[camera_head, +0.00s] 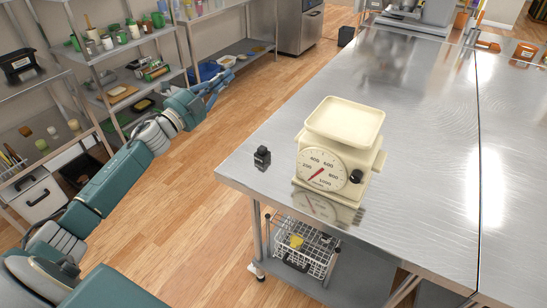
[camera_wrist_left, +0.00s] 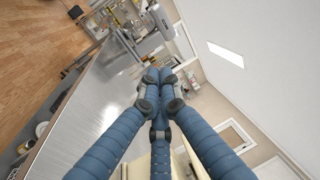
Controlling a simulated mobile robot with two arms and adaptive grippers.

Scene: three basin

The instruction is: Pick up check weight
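The check weight (camera_head: 262,157), a small black block with a knob on top, stands upright on the steel table near its left corner. It is just left of a cream kitchen scale (camera_head: 338,150) with a round dial and an empty pan. My left gripper (camera_head: 218,84) is up and to the left of the weight, out over the floor beyond the table's edge. I cannot make out the weight in the wrist view. My right gripper is not in view.
The steel table (camera_head: 420,130) is clear around the weight and to the right of the scale. A wire basket (camera_head: 305,245) sits on the lower shelf. Shelves (camera_head: 125,45) with jars and mugs stand along the left wall. Wooden floor lies between.

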